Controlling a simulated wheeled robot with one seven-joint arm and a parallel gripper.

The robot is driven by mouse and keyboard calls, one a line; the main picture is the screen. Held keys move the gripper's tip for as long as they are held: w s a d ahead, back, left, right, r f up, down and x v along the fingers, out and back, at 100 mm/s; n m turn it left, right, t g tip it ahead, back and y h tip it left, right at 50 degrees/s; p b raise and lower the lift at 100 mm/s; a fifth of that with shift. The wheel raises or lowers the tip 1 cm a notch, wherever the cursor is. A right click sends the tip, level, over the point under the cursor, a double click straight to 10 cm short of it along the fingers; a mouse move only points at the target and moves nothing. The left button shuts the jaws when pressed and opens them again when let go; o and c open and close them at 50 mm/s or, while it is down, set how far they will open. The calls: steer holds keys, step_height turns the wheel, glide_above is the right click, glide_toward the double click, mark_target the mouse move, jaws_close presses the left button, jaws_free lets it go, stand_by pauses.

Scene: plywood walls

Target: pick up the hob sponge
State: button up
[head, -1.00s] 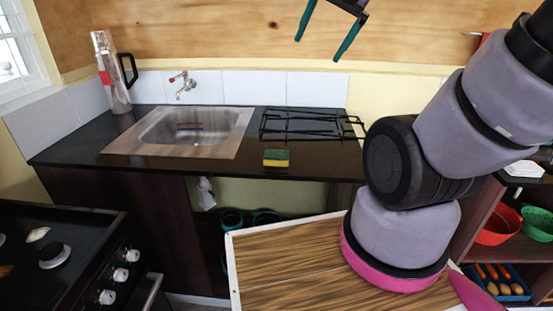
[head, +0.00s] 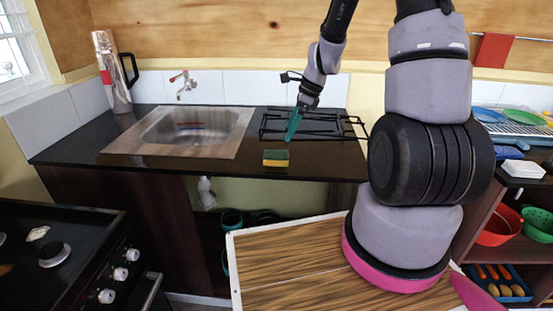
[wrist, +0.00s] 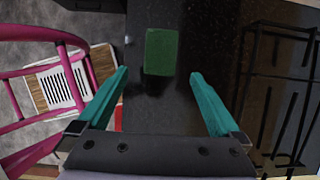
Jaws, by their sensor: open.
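The sponge (head: 276,158), green on top with a yellow side, lies on the dark counter in front of the hob, near the counter's front edge. In the wrist view the sponge (wrist: 161,52) shows its green top, ahead of the fingertips and roughly centred between them. My gripper (head: 293,124) is above the counter, up and to the right of the sponge in the head view. Its teal fingers are apart and empty in the wrist view (wrist: 158,75). The gripper does not touch the sponge.
The black wire rack (head: 312,125) stands on the counter just behind and right of the sponge. A steel sink (head: 190,130) is to the left, with a tap (head: 183,84) behind. A tall flask (head: 112,72) stands at the back left. The counter between sink and rack is clear.

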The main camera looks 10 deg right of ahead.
mark_target(277, 154)
steer(key=x, duration=1)
steer(key=shift+w+f, duration=0.1)
steer(key=shift+f, duration=0.15)
steer(key=c, duration=1.4)
step_height(277, 154, up, 10)
steer(key=shift+r, duration=0.1)
